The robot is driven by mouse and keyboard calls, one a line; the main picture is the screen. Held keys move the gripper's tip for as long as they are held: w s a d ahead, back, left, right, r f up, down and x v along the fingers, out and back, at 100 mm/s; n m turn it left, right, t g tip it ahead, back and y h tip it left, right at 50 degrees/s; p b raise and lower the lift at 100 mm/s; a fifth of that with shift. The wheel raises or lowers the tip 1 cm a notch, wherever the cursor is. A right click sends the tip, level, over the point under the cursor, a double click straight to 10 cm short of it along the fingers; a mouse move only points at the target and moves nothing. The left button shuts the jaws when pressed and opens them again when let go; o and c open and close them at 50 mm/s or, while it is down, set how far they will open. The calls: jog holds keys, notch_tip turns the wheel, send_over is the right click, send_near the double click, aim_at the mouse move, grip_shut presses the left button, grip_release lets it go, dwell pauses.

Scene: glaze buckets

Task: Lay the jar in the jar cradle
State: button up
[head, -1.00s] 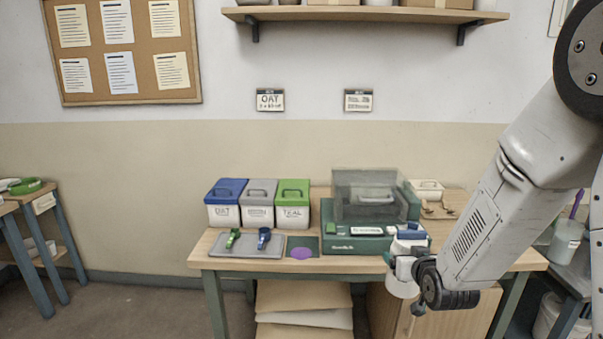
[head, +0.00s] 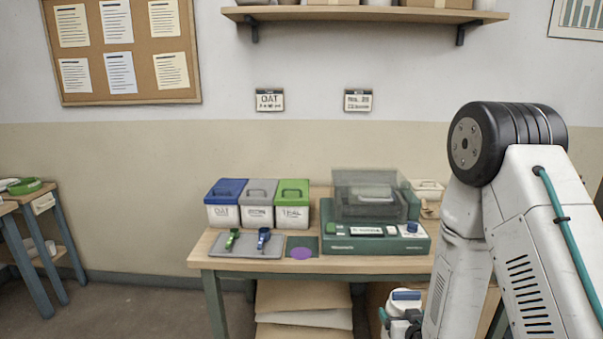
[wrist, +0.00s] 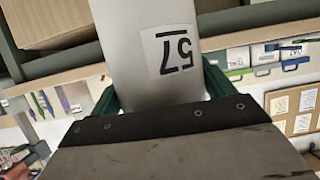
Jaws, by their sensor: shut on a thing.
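The jar is white with a blue lid (head: 406,295) and shows low in the head view, below and in front of the table's front edge. In the wrist view the white jar (wrist: 135,35) carries a label with "57", seen upside down. My gripper (wrist: 162,92) is shut on it, with a green finger on each side. In the head view my arm hides most of my gripper. A green machine (head: 345,246) with a smoky clear cover (head: 368,195) stands on the table. I cannot clearly make out the jar cradle; something grey shows dimly under the cover.
Bins with blue, grey and green lids (head: 257,215) stand left of the machine. A grey tray (head: 247,250) with a green and a blue tool lies before them, beside a dark mat with a purple disc (head: 300,253). My arm covers the table's right end.

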aim_at(407, 300)
jog(key=shift+r, duration=2.9)
